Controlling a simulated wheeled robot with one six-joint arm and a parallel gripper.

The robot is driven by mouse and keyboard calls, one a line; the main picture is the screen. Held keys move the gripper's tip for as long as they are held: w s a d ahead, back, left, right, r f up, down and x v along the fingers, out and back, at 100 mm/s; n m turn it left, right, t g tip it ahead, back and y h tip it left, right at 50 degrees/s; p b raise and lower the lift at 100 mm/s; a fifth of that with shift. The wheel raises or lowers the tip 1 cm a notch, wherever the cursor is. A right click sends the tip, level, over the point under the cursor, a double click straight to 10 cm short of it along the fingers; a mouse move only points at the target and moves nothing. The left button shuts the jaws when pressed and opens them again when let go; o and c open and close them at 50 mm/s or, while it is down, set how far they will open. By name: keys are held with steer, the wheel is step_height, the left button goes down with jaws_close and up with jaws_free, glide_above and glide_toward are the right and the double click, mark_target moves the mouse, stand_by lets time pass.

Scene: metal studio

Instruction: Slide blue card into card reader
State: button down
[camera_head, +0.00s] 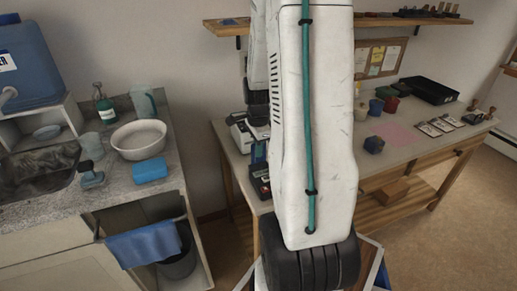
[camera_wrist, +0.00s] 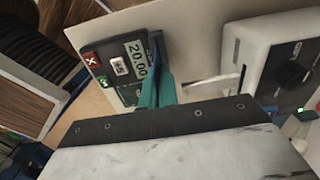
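The card reader (camera_wrist: 116,62) is a dark terminal with a lit display reading 20.00 and red, white and green keys. It is left of my gripper in the wrist view. My gripper (camera_wrist: 157,80) has teal fingers close together, shut on a thin dark blue card (camera_wrist: 155,45) seen nearly edge-on. The card stands beside the reader's display edge; I cannot tell whether it is in a slot. In the head view, the reader (camera_head: 261,184) shows at the table's left end, partly behind my arm. My gripper is hidden there.
A white device with a black knob (camera_wrist: 279,58) stands right of the fingers. The work table (camera_head: 400,152) holds cups, a pink sheet (camera_head: 397,134), several small cards and a black tray (camera_head: 429,90). A sink counter with a white bowl (camera_head: 139,139) is at left.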

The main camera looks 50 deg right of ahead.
mark_target(258, 163)
steer(key=shift+f, duration=1.8)
stand_by(0.6)
steer(key=c, duration=1.6)
jaws_free()
step_height(258, 163, up, 8)
steer(key=shift+f, duration=0.1)
